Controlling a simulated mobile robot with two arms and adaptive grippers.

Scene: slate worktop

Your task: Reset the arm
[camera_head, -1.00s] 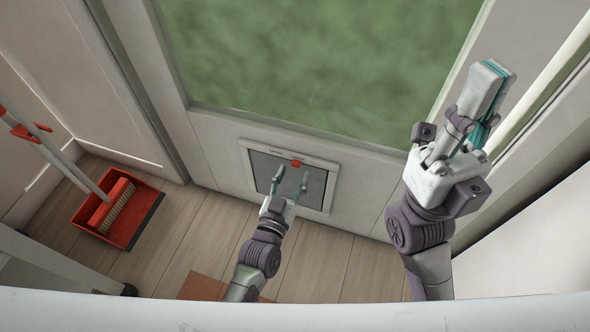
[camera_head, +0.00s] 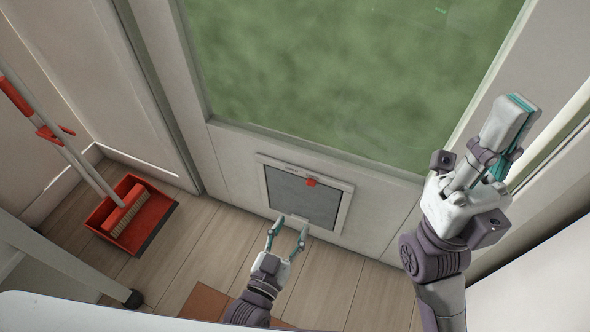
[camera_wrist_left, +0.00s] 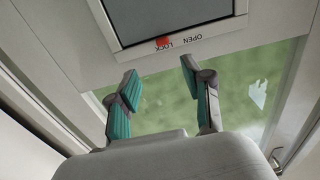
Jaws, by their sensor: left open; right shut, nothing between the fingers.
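My left gripper (camera_head: 288,228) is open and empty, in front of the lower edge of a pet flap (camera_head: 303,197) set low in a door. In the left wrist view its two teal-padded fingers (camera_wrist_left: 158,88) are spread, with nothing between them. The flap has a grey panel, a pale frame and a red latch (camera_head: 311,182). The latch also shows in the left wrist view (camera_wrist_left: 163,41), by the words OPEN and LOCK. My right gripper (camera_head: 512,135) is raised at the right, in front of the door's edge, shut and empty.
A red dustpan (camera_head: 152,223) with a brush stands on the wooden floor at the left. A table leg (camera_head: 80,264) is at the lower left. A brown mat (camera_head: 207,303) lies on the floor below my left arm. The door has a large green window (camera_head: 330,80).

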